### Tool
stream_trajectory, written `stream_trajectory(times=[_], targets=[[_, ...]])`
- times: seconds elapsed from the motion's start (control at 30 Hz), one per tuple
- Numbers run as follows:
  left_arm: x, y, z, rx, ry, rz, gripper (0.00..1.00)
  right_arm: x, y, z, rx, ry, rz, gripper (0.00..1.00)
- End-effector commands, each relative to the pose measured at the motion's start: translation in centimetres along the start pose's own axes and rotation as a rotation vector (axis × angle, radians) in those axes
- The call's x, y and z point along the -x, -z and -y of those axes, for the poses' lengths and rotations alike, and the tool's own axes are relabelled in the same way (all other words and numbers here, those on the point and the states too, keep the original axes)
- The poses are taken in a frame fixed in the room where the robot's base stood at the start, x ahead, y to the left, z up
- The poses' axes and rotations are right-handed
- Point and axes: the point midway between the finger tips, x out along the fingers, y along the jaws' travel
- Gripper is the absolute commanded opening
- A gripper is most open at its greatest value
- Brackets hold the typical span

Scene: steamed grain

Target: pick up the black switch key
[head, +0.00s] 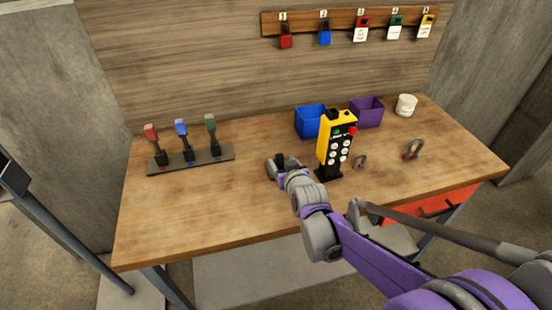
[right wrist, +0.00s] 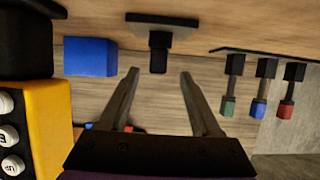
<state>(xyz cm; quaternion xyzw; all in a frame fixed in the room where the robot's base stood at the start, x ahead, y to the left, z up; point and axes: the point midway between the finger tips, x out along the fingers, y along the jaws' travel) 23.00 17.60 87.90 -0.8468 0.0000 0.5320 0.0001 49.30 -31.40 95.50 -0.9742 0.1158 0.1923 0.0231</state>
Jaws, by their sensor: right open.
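The black switch key (right wrist: 158,52) shows in the right wrist view, standing on a flat dark base (right wrist: 163,33) on the table. In that view it lies ahead of my right gripper (right wrist: 160,74), roughly centred between the two spread fingers. The fingers are open with nothing visible held. In the head view my right gripper (head: 281,168) is low over the middle of the table, left of the yellow control box, and the arm largely hides the key there. My left gripper is not in view.
The yellow control box (head: 337,137) stands close right of my right gripper. Behind it are a blue bin (head: 309,121) and a purple bin (head: 367,111). A rack (head: 215,157) with red, blue and green keys stands at left. The table's front left is clear.

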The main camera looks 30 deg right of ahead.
Motion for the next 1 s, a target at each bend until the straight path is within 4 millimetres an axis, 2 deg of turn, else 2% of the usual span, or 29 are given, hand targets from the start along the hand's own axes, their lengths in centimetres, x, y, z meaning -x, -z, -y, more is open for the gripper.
stream_trajectory(times=[0.1,0.37,0.7,0.97,1.0], targets=[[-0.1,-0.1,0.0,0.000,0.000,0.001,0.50,-1.7,0.0,0.0,0.000,0.001,0.000,0.65],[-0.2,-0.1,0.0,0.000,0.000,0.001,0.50,-3.4,-0.2,-0.1,0.000,0.001,0.001,0.65],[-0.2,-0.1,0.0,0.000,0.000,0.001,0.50,-7.5,-0.6,-0.4,0.000,0.001,0.001,0.65],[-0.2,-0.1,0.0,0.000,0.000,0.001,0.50,-7.7,-0.6,-0.4,0.000,0.001,0.001,0.65],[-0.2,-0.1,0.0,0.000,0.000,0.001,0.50,-7.7,-0.6,-0.4,0.000,0.001,0.001,0.61]])
